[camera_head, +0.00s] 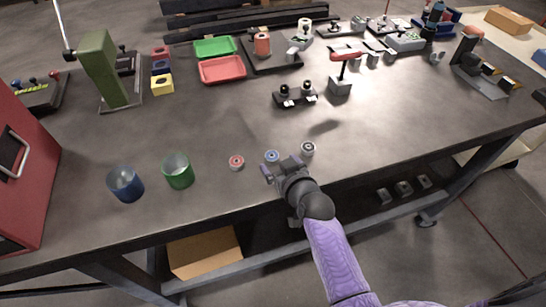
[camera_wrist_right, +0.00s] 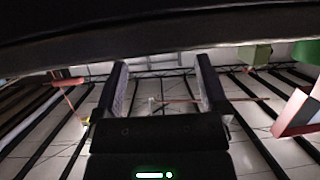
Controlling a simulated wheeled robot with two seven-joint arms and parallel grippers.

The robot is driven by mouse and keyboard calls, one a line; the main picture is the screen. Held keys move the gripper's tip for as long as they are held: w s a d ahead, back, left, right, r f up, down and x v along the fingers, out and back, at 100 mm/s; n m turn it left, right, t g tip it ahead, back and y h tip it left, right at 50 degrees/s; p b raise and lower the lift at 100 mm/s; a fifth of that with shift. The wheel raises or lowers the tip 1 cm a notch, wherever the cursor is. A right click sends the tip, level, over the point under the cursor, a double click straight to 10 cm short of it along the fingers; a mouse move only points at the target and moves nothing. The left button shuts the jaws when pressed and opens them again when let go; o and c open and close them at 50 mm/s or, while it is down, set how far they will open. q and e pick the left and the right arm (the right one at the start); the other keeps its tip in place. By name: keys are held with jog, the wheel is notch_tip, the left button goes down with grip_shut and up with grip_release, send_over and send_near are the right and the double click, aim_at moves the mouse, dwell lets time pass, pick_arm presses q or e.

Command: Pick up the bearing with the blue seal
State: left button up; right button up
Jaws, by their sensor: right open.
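The bearing with the blue seal (camera_head: 272,156) lies on the dark table, just beyond my right gripper in the head view. A bearing with a red seal (camera_head: 236,162) lies to its left, and a third bearing (camera_head: 308,148) with a greyish-red face lies to its right. My right gripper (camera_head: 281,166) is open, its fingers pointing toward the blue-sealed bearing from the table's front side. In the right wrist view the fingers (camera_wrist_right: 163,63) stand apart with nothing between them. No bearing can be made out in that view. My left gripper is not in view.
A blue cup (camera_head: 126,184) and a green cup (camera_head: 178,171) stand at the left front. A red cabinet (camera_head: 28,165) is at the left edge. Trays, a green press (camera_head: 103,68) and fixtures occupy the back. The tabletop right of the bearings is clear.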

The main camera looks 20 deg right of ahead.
aim_at(274, 159)
jog(key=x, duration=0.1)
jog(key=b+x, duration=0.1)
jog(key=x, duration=0.1)
jog(key=shift+f, duration=0.35)
jog(key=shift+w+a, duration=0.1)
jog(key=shift+w, duration=0.15)
jog(key=shift+s+r, duration=0.1)
grip_shut()
notch_tip(274, 159, up, 9)
jog(key=p, duration=0.4)
jog(key=shift+r, duration=0.5)
